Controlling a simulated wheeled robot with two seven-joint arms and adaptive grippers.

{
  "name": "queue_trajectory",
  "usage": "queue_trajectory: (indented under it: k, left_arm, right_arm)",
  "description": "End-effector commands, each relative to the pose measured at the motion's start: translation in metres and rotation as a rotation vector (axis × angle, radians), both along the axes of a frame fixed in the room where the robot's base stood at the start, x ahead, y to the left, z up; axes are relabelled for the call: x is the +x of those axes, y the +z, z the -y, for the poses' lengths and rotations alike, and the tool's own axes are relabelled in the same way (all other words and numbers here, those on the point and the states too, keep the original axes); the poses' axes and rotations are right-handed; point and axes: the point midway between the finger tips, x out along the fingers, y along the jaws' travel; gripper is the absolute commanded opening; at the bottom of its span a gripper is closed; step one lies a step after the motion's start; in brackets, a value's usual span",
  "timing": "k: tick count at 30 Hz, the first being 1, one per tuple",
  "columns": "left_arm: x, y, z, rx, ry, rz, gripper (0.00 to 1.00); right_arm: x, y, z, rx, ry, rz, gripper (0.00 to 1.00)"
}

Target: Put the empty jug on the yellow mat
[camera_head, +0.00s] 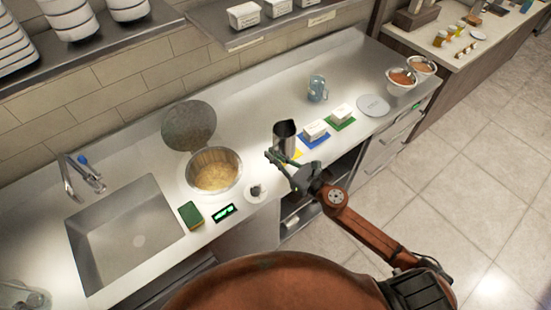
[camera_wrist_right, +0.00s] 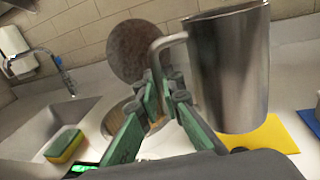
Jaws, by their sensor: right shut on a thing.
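A metal jug (camera_head: 284,138) stands upright at the end of my right gripper (camera_head: 275,158). In the right wrist view the gripper (camera_wrist_right: 160,95) is shut on the handle of the jug (camera_wrist_right: 235,75). The yellow mat (camera_wrist_right: 268,136) lies on the counter under and beside the jug's base in that view. In the head view only a strip of the mat (camera_head: 296,154) shows; the jug and gripper hide the rest. I cannot tell whether the jug's base touches the mat. The inside of the jug looks dark. My left gripper is not in view.
To the right are a blue mat (camera_head: 313,141) and a green mat (camera_head: 341,124), each bearing a white tub. A glass jug (camera_head: 317,88) stands behind. To the left are a pot (camera_head: 214,187) of yellowish food, a sponge (camera_head: 191,215) and the sink (camera_head: 125,235).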

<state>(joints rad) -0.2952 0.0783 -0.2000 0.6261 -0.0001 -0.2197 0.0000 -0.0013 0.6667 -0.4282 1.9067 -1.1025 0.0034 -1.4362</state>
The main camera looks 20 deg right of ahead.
Motion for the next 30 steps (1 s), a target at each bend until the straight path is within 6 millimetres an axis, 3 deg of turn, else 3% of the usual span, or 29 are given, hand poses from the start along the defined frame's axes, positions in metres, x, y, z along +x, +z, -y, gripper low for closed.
queue_trajectory:
  k: [4,10,16,23,30]
  left_arm:
    - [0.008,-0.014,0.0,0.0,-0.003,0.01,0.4]
    - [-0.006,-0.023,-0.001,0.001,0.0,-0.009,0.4]
    - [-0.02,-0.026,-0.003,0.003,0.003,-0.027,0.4]
    - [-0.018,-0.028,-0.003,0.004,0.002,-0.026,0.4]
    - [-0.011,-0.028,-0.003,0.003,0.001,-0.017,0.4]
  right_arm:
    - [0.027,-0.028,0.011,0.006,-0.004,-0.002,0.0]
    - [0.049,-0.053,0.02,0.003,-0.002,0.001,0.0]
    - [0.058,-0.064,0.024,0.0,-0.002,0.001,0.0]
    - [0.059,-0.093,0.025,0.002,-0.002,0.0,0.0]
    - [0.059,-0.095,0.025,-0.001,0.0,0.003,0.0]
